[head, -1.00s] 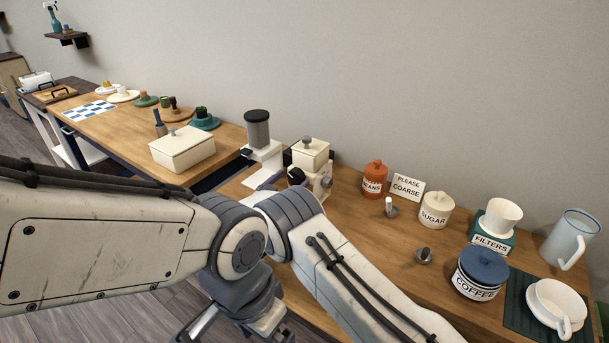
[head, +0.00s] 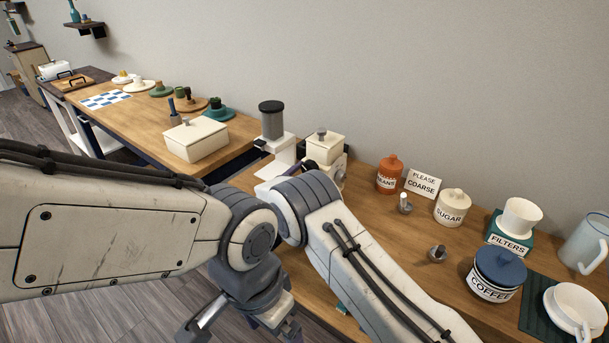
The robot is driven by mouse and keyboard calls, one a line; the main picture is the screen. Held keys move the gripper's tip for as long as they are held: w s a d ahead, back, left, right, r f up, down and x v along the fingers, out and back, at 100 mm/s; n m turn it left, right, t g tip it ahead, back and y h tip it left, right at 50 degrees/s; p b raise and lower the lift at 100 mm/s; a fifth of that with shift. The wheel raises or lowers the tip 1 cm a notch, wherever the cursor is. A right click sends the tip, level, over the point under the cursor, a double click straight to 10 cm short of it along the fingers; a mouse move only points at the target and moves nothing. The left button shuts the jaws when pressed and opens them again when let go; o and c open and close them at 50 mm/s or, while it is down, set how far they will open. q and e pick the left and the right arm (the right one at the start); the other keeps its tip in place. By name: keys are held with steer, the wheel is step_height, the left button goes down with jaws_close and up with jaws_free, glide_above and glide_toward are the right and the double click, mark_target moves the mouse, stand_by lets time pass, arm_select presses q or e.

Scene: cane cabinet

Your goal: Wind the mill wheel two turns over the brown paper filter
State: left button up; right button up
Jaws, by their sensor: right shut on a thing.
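The mill (head: 325,151) is a cream box with a grey knob on top, standing at the back left of the wooden counter. My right arm (head: 375,270) reaches up from the bottom right, and its wrist covers the mill's lower front. My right gripper (head: 303,168) shows only as a dark sliver beside the mill, shut at the wheel. The wheel and the grip are mostly hidden. My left gripper (head: 237,325) hangs low near the bottom edge, jaws apart, empty and clear of the counter. I cannot see the brown paper filter.
A grey canister (head: 271,122) on a white stand is left of the mill. To the right are the beans jar (head: 387,174), sugar jar (head: 452,208), filters stand (head: 508,240), coffee jar (head: 497,274) and a pale jug (head: 584,240). A cream box (head: 196,140) sits on the left table.

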steer(key=shift+f+m+h+b, duration=0.1)
steer(key=shift+m+h+b, duration=0.3)
steer(key=shift+m+b, duration=6.3)
steer(key=shift+n+b, duration=0.9)
steer(key=shift+b, duration=0.05)
steer(key=o, duration=1.4)
steer(key=shift+c, duration=0.2)
